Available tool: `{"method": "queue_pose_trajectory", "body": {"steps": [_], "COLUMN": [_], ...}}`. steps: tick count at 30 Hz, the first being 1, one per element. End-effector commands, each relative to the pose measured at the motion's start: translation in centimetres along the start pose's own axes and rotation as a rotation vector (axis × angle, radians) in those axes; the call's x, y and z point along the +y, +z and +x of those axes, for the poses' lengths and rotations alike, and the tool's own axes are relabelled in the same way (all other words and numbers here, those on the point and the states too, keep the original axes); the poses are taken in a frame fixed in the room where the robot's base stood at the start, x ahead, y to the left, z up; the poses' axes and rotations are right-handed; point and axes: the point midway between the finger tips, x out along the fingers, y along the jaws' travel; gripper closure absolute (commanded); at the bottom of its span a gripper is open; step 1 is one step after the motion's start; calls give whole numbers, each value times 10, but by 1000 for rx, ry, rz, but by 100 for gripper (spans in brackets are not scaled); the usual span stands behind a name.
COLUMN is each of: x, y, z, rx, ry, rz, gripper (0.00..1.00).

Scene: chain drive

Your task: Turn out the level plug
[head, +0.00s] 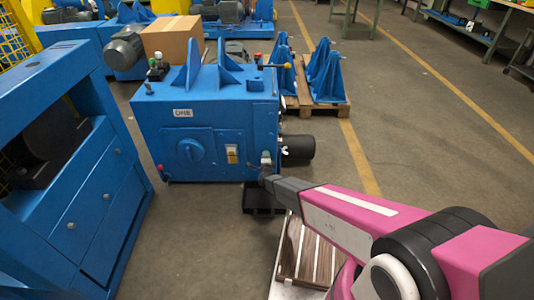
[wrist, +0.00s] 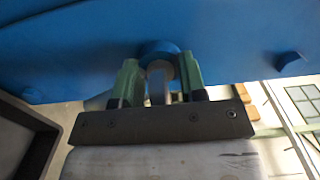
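The level plug (wrist: 157,88) is a small grey fitting with a round head and a flat tab. It sits at a blue boss (wrist: 158,48) on the blue housing in the wrist view. My gripper (wrist: 160,82) has its two green fingers on either side of the plug, with narrow gaps showing beside the tab. The gripper looks open around it; the far contact is partly hidden. In the head view my gripper (head: 266,174) is at the lower right of the blue housing's front (head: 215,118), where the plug is too small to tell apart.
A black tray (head: 262,199) is on the floor below my gripper. A dark cylinder (head: 298,149) sticks out at the housing's right. A blue machine frame (head: 82,200) stands at left. A pallet with blue brackets (head: 322,75) is behind. The floor at right is open.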

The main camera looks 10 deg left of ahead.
Motion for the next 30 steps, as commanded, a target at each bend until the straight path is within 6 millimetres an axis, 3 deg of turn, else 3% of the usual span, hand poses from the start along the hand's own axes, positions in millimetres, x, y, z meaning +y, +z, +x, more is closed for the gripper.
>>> {"method": "queue_pose_trajectory", "body": {"steps": [8, 9, 12, 13, 23, 30], "x": [0, 0, 0, 0, 0, 0], "y": [1, 1, 0, 0, 0, 0], "z": [0, 0, 0, 0, 0, 0], "rx": [-1, -1, -1, -1, 0, 0], "ry": [0, 0, 0, 0, 0, 1], "rz": [0, 0, 0, 0, -22, -132], "gripper": [62, 65, 98, 100, 100, 100]}}
